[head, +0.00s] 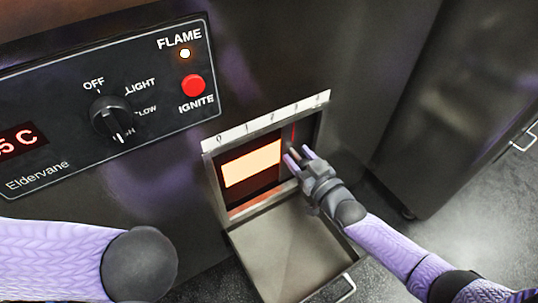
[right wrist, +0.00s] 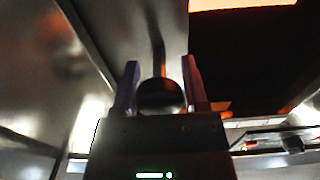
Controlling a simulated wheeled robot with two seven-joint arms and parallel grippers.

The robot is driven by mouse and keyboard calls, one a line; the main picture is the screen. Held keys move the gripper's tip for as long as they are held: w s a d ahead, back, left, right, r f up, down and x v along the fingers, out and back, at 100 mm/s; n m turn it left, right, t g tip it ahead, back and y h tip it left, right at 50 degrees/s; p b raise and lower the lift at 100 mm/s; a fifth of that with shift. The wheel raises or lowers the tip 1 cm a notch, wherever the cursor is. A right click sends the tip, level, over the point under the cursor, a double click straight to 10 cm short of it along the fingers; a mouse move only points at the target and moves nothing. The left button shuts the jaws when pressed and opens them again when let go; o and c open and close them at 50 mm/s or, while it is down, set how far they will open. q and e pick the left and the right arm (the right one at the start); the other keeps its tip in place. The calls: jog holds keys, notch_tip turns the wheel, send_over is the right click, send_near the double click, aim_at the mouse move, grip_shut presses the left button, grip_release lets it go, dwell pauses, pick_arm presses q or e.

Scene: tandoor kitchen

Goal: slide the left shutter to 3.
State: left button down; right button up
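The firebox opening sits low in the dark oven front, under a pale scale strip (head: 265,122) with marks rising from 0 at the left. A glowing orange area (head: 252,165) fills its left and middle. A dark shutter panel (head: 287,140) stands toward its right side, with a handle by my fingers. My right gripper (head: 299,157) is at this handle. In the right wrist view a dark round knob (right wrist: 161,95) on a stem fills the space between my two purple fingers, which appear shut on it. My left gripper is out of view; only part of my left arm shows.
An open door flap (head: 290,255) lies below the opening, under my right forearm. The control panel with a selector knob (head: 112,118) and red ignite button (head: 193,86) is up left. A dark cabinet (head: 465,110) stands at right, with grey floor between.

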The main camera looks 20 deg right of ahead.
grip_shut()
jog(key=shift+s+a+r+p, duration=0.15)
jog(key=shift+a+p, duration=0.35)
jog(key=shift+a, duration=0.3)
jog(key=shift+o, duration=2.2)
grip_release()
